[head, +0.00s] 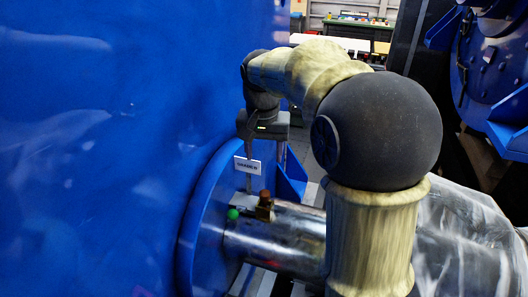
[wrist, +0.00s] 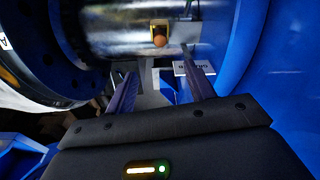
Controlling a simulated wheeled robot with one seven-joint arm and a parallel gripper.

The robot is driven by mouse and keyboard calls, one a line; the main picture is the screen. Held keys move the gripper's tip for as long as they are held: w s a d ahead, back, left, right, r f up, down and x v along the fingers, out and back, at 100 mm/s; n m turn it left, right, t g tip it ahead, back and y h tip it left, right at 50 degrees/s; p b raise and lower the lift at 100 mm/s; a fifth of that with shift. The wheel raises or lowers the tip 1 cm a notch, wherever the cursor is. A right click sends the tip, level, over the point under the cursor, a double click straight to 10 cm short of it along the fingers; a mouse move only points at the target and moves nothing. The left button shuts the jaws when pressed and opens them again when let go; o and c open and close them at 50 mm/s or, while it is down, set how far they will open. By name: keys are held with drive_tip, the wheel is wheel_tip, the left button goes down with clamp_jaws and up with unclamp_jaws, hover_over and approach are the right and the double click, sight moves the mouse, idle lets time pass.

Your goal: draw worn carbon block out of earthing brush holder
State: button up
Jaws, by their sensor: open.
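A small brass-coloured holder (head: 264,212) with a brown top sits on the bright metal shaft, beside the blue round flange. It also shows in the wrist view (wrist: 159,31), with a rounded orange-brown end facing me. I cannot tell the worn carbon block apart from its holder. My gripper (head: 265,178) points down above the shaft, close to the holder. In the wrist view my gripper (wrist: 160,62) is open, its two fingers apart with nothing held between them. The holder lies beyond the fingertips, roughly between their lines.
The shaft (head: 300,235) runs right from the blue flange (head: 205,215). A huge blue housing (head: 110,130) fills the left. A white label (head: 248,166) is beside my fingers, and a green dot (head: 233,214) is left of the holder. Clear wrapping (head: 460,240) covers something at right.

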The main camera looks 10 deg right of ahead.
sight(265, 193)
idle(0.3)
drive_tip(key=f+p, duration=0.1)
drive_tip(key=f, duration=0.4)
drive_tip(key=w+f+p, duration=0.1)
drive_tip(key=f, duration=0.5)
drive_tip(key=w+f+p, duration=0.1)
drive_tip(key=f, duration=0.5)
drive_tip(key=shift+d+f, duration=0.15)
drive_tip(key=shift+d, duration=0.25)
drive_tip(key=c, duration=1.1)
drive_tip(key=shift+r+p, duration=2.2)
drive_tip(key=shift+r, duration=0.75)
